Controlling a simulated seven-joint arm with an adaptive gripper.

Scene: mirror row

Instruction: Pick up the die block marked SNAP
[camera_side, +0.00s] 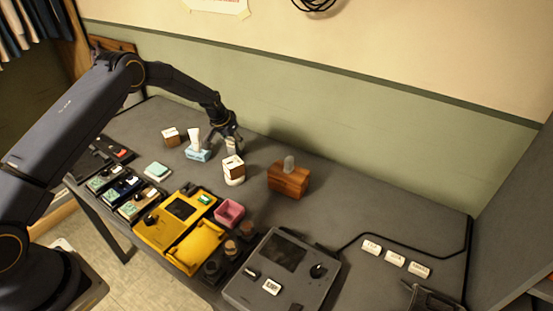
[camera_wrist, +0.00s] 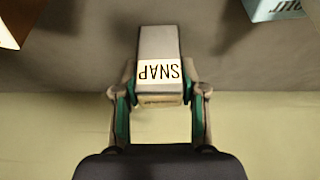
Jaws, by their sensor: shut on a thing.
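The die block marked SNAP (camera_wrist: 158,45) is a grey block with a pale label, and its letters read upside down in the wrist view. My gripper (camera_wrist: 160,98) has its two green-lined fingers closed on the label end of this block, one on each side. In the side view my gripper (camera_side: 230,136) is at the back of the bench, near the wall, pointing down. The grey block (camera_side: 231,147) shows small and partly hidden between the fingers there. I cannot tell whether it touches the bench.
A blue box (camera_side: 197,154) with a white piece on it stands just left of my gripper. A white-and-brown block (camera_side: 233,170) stands close in front. A wooden block (camera_side: 289,179) with a grey piece on top is to the right. The bench behind it is clear.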

